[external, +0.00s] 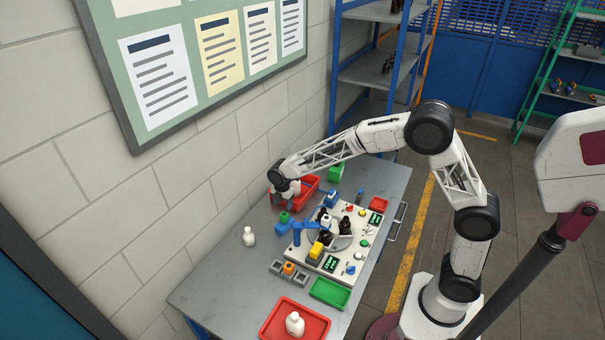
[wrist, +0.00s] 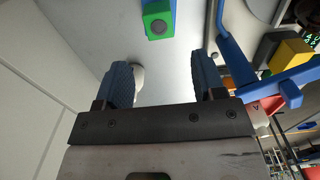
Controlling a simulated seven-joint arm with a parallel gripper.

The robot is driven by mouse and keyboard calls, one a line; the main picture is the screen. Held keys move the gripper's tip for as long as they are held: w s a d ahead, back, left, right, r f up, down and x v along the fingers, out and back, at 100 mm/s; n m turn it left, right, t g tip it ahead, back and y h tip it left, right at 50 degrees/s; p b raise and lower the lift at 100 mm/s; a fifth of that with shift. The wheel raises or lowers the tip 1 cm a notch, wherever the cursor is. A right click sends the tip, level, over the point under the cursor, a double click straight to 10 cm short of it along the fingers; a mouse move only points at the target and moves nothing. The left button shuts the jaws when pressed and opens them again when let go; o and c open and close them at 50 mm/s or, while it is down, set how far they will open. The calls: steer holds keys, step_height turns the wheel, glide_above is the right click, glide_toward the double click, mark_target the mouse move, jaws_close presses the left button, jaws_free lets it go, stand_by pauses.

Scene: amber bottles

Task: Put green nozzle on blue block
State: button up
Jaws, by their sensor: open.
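A small green piece, which looks like the green nozzle (external: 284,216), is on the grey table beside the machine. In the wrist view the green nozzle (wrist: 158,23) is a square piece with a dark round mark on its face, ahead of the fingers. A blue piece (wrist: 160,4), possibly the blue block, adjoins it and is cut by the frame's top edge. I cannot tell whether the two are stacked or side by side. My gripper (external: 285,196) is above the table near the red bin. In the wrist view my gripper (wrist: 163,78) is open, with nothing held.
A white bottle (external: 249,237) stands near the wall. The red bin (external: 310,186) is at the back beside a green box (external: 335,173). A machine with blue arms (external: 310,226) and dark bottles fills the middle. A red tray (external: 268,330) and green tray (external: 330,292) are in front.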

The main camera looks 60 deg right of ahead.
steer(key=shift+r, duration=1.3)
steer(key=s+d+r+m+t, duration=0.1)
steer(key=s+r+m, duration=0.3)
steer(key=s+r, duration=0.55)
steer(key=s+d+r+m, duration=0.1)
steer(key=s+r+m, duration=0.35)
steer(key=s, duration=1.05)
steer(key=s+f+m+t, duration=0.1)
steer(key=s+m, duration=0.8)
steer(key=s, duration=1.7)
steer(key=shift+d+f+m+t, duration=0.15)
steer(key=shift+d+m+t, duration=0.2)
steer(key=shift+d, duration=0.1)
